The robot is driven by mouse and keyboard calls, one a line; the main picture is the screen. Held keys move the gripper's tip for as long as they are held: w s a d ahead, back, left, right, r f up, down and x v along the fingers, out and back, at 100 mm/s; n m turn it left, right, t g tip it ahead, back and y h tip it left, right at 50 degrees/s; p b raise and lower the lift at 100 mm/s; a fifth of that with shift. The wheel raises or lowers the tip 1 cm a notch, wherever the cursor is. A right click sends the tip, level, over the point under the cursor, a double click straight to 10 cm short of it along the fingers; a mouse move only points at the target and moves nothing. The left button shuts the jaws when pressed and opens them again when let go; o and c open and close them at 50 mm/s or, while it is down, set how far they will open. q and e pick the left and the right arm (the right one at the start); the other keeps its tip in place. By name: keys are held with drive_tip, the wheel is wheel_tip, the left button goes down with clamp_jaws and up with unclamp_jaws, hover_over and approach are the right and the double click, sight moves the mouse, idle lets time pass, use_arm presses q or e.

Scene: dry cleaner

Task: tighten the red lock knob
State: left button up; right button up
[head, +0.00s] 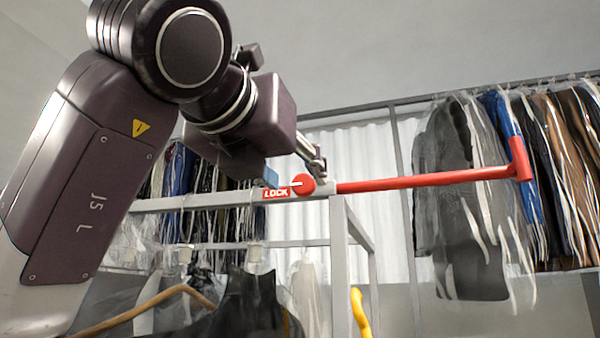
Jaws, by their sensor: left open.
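The red lock knob (303,184) is a small round red knob with a pale line across its face. It sits on the grey rail, right beside a red label (276,193) reading LOCK. My left gripper (317,165) comes down from the upper left, its visible metal finger just above and to the right of the knob. It is open; I cannot tell whether it touches the knob. The rest of the gripper is partly hidden behind my own wrist. My right gripper is not in view.
A red bar (430,181) with a crosspiece at its end runs right from the grey rail (190,204). Bagged garments (465,190) hang at the right. A wooden hanger (140,308) and a yellow curved piece (360,312) are in front, below the rail.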

sight(302, 185)
use_arm(q)
drive_tip(key=p+x, duration=0.1)
drive_tip(key=x, duration=0.2)
drive_tip(key=shift+w+d+f, duration=0.1)
drive_tip(key=shift+w+d, duration=0.1)
drive_tip(key=shift+w, duration=0.15)
drive_tip(key=shift+s+a, duration=0.1)
drive_tip(key=shift+s, duration=0.05)
drive_tip(key=shift+c, duration=0.5)
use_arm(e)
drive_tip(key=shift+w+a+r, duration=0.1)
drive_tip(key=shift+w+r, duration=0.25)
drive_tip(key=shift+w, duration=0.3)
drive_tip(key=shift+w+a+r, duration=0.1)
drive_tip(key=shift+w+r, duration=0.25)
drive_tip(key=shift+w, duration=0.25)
use_arm(q)
drive_tip(key=c, duration=1)
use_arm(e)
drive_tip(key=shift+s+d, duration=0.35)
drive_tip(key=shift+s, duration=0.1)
